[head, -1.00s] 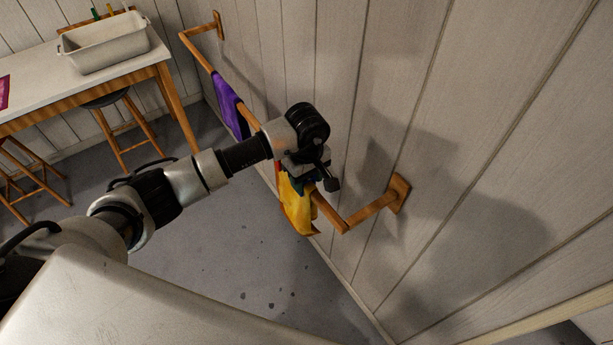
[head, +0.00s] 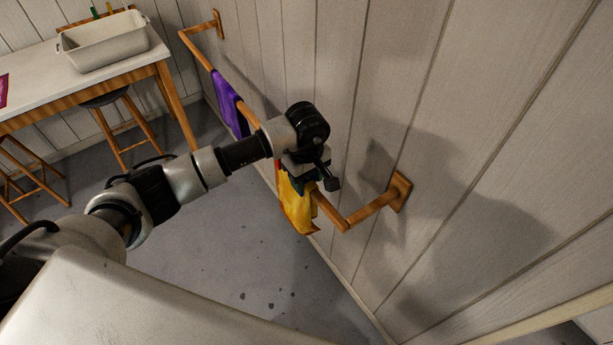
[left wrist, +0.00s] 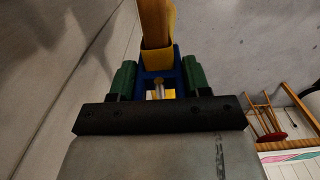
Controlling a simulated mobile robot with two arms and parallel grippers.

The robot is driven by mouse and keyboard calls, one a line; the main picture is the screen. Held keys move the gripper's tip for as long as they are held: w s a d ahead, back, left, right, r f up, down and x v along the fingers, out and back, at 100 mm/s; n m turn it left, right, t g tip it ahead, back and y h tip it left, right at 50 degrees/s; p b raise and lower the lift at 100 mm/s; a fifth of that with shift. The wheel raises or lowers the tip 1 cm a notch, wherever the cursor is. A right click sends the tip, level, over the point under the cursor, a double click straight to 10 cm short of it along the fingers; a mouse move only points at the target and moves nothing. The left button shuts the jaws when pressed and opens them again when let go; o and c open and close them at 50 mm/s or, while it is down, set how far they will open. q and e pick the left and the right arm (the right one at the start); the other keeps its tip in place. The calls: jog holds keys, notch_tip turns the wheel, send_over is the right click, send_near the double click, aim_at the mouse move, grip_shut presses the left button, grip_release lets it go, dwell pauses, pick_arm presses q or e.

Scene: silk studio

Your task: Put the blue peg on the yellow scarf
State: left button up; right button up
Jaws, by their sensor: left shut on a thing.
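The yellow scarf (head: 299,212) hangs over the wooden rail near its front end, below my left gripper (head: 302,172). In the left wrist view, my left gripper (left wrist: 160,78) has green fingertips shut on the blue peg (left wrist: 147,88), whose metal spring shows in the middle. The peg's far ends reach either side of the yellow scarf (left wrist: 157,58) on the rail. I cannot tell how tightly the peg grips the cloth. In the head view the peg is mostly hidden by the gripper. My right gripper is not in view.
The wooden rail (head: 329,211) is fixed along the plank wall. A purple scarf (head: 230,103) hangs farther along it, and a bit of red cloth shows beside the yellow scarf. A table (head: 30,98) with a grey tub (head: 103,45) and stools stand at the back left.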

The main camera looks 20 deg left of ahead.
pick_arm(q)
jog(key=o, duration=1)
jog(key=shift+c, duration=0.2)
jog(key=shift+r, duration=0.1)
notch_tip(320, 180, up, 9)
jog(key=shift+r+b, duration=0.2)
jog(key=shift+b, duration=0.75)
jog(key=shift+r, duration=0.65)
jog(key=shift+d, duration=0.1)
